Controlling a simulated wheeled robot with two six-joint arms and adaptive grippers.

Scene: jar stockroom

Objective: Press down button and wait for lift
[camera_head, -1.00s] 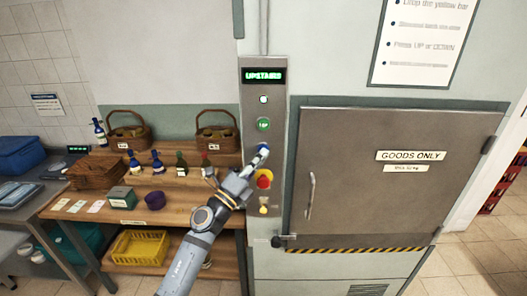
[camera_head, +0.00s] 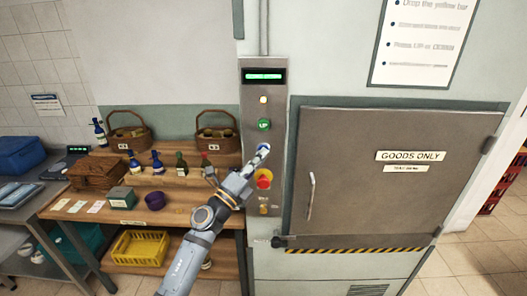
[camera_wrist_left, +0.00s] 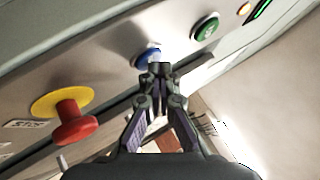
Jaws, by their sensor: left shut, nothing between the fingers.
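The steel lift panel (camera_head: 277,108) stands upright beside the lift door (camera_head: 350,180), which is closed and marked GOODS ONLY. The panel has a lit green display (camera_head: 263,76), its text too small to read surely, an amber lamp (camera_head: 263,100) and a green UP button (camera_head: 264,125). The blue button (camera_head: 264,148) below is partly covered by my left gripper (camera_head: 257,160). In the left wrist view, my left gripper (camera_wrist_left: 160,70) is shut and empty, its tips at the edge of the blue button (camera_wrist_left: 146,57). I cannot tell whether they touch it. My right gripper is not in view.
A red stop knob (camera_head: 264,183) on a yellow base sits just below my gripper. Left of the panel is a wooden bench (camera_head: 185,200) with bottles and baskets. The door has a bar handle (camera_head: 311,195).

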